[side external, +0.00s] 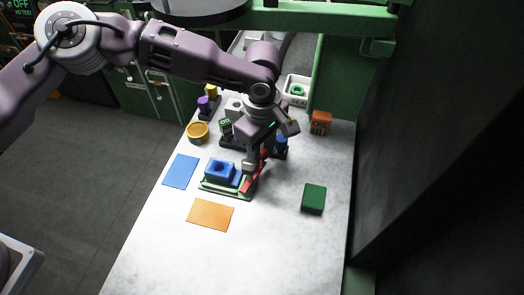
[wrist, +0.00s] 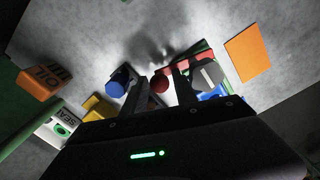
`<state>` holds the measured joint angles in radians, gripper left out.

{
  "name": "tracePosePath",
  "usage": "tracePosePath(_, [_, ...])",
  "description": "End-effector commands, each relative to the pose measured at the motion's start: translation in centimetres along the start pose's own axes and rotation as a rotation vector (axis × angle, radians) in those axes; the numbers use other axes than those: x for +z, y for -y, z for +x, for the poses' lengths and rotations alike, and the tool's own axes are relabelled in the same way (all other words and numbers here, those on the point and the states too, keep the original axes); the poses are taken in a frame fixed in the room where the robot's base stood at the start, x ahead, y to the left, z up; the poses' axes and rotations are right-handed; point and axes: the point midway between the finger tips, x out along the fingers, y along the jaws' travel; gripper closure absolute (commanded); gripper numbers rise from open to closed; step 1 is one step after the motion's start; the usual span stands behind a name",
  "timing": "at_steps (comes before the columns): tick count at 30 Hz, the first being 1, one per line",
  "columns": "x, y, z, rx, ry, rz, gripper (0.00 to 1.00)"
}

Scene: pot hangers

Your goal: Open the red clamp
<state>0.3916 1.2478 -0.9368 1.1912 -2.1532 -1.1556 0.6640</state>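The red clamp (side external: 252,184) stands at the right end of a green base plate (side external: 213,188) that also carries a blue block (side external: 222,173). My gripper (side external: 256,162) is over the clamp and hides its upper part in the side view. In the wrist view my gripper (wrist: 161,88) has its two fingers apart. A round red knob (wrist: 159,84) shows between them, nearer the right finger. I cannot tell whether a finger touches it. Another red part of the clamp (wrist: 195,49) shows beyond the right finger.
An orange mat (side external: 210,214) and a blue mat (side external: 180,171) lie near the base plate. A green block (side external: 313,198) stands to the right, and an orange box (side external: 320,122) behind. A yellow round part (side external: 198,132) and several small objects stand at the back. The front table is clear.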

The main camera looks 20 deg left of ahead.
Motion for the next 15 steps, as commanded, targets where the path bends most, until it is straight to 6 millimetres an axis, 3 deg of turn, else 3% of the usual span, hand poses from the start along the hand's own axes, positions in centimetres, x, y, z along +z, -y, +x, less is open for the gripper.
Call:
tracePosePath(9, [0.0,-0.1,-5.9,0.003,0.001,-0.001,0.66])
tracePosePath(15, [0.0,0.0,-6.8,0.001,0.000,-0.001,0.66])
